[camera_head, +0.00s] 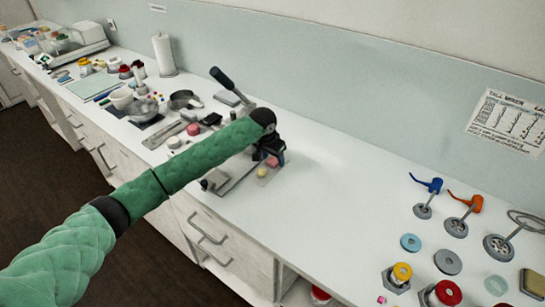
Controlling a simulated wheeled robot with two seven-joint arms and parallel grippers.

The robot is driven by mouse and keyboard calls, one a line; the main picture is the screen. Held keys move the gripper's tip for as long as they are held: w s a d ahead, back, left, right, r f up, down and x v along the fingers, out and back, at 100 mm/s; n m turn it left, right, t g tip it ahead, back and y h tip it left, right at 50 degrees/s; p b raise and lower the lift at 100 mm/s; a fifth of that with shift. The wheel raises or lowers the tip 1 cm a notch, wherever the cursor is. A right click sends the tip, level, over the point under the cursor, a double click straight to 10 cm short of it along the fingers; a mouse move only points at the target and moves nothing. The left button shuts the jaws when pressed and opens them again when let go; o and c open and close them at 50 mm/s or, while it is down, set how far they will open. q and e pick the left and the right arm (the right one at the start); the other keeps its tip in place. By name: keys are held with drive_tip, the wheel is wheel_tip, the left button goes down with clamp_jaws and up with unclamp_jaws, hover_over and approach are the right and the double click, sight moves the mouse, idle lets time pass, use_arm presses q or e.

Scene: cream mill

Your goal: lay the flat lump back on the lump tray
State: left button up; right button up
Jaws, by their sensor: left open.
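My left arm reaches in from the lower left, and its dark gripper (270,153) points down at the bench's middle. It is open over a small pale tray (262,181), which I take for the lump tray. A reddish-pink lump (271,161) shows just below or between the fingers. A small yellow lump (262,173) sits on the tray in front of it. Which one is the flat lump, and whether the fingers touch the pink one, I cannot tell. My right gripper is out of view.
A grey plate (237,169) lies left of the tray, partly behind my arm. A black-handled lever (222,79) rises behind the gripper. Pans, bowls and a paper roll (164,55) crowd the left. Blue and orange-handled tools (426,190) stand right. The bench between is clear.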

use_arm(q)
drive_tip(key=shift+r, duration=0.25)
drive_tip(key=shift+b+v, duration=0.6)
drive_tip(key=shift+v, duration=0.45)
drive_tip(key=b+v, duration=0.2)
drive_tip(key=v, duration=0.7)
drive_tip(key=shift+s+r+b, duration=0.15)
drive_tip(key=shift+r+b, duration=0.15)
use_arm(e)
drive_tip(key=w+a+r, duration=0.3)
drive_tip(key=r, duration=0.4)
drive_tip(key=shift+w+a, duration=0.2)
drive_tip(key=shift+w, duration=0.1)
use_arm(q)
drive_tip(key=shift+a, duration=0.1)
